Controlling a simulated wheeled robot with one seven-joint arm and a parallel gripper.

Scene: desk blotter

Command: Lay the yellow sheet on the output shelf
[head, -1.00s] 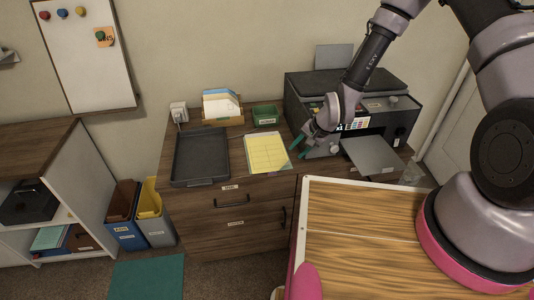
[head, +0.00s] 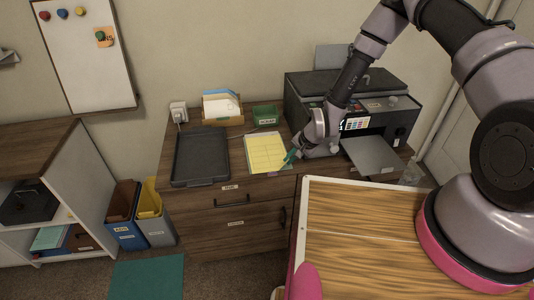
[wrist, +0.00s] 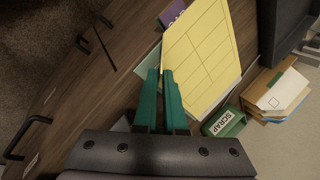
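The yellow sheet (head: 265,152) lies on the cabinet top, left of the printer, on a green-edged pad. It also shows in the wrist view (wrist: 205,50). My gripper (head: 289,157) is low at the sheet's right edge. In the wrist view its green fingers (wrist: 160,73) are close together with a narrow gap, their tips at the sheet's edge. I cannot see any of the sheet between them. The grey output shelf (head: 370,154) sticks out from the printer's front, to the right of my gripper, and looks empty.
The dark printer (head: 310,98) stands behind my gripper. A black tray (head: 200,158) lies left of the sheet. A green scrap box (head: 265,116) and a holder with papers (head: 222,108) stand behind it. A small purple item (wrist: 172,13) is by the sheet's edge.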

